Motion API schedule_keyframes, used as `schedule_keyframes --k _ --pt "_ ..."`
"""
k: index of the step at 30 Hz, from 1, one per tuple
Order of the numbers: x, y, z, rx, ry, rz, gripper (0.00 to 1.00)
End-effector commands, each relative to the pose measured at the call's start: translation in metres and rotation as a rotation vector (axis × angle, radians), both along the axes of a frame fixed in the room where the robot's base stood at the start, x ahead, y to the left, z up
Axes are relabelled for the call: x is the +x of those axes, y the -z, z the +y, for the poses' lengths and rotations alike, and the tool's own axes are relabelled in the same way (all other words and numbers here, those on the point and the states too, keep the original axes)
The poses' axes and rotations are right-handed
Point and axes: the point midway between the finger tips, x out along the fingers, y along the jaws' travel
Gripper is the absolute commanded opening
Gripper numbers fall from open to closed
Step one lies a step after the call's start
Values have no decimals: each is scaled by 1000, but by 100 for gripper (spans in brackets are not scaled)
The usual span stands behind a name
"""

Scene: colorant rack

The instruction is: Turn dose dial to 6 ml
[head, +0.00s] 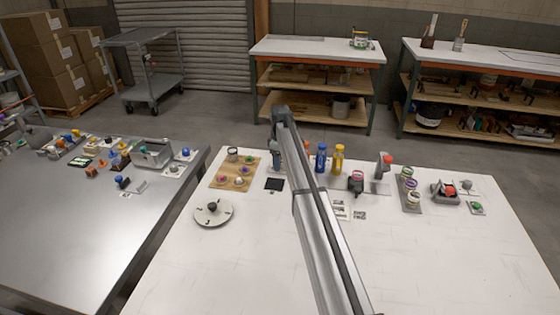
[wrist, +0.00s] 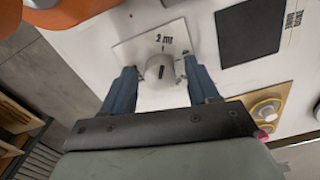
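The dose dial (wrist: 162,71) is a grey round knob on a white plate (wrist: 133,51) in the wrist view. A short dark mark shows on its face. The plate reads "2 ml" just above the knob, and the mark points roughly toward that label; no other value is readable. My gripper (wrist: 160,75) has its two blue fingers apart, one on each side of the knob. Narrow gaps seem to remain between fingers and knob; contact is not clear. In the head view my arm covers the dial.
A black square pad (head: 275,184) and a wooden board with coloured knobs (head: 222,184) lie to the left of my arm. Blue (head: 321,158) and yellow (head: 338,158) bottles stand to its right. A round white dial plate (head: 203,217) sits nearer.

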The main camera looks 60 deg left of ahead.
Motion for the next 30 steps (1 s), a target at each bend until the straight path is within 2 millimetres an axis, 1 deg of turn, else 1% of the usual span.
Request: schedule_keyframes --k 1,2,16,17,23,30 --pt "0 0 0 0 0 0 54" --pt "0 0 0 0 0 0 52" --pt "0 0 0 0 0 0 6" --pt "0 0 0 0 0 0 5" --pt "0 0 0 0 15 0 5" --pt "0 0 0 0 117 0 5"
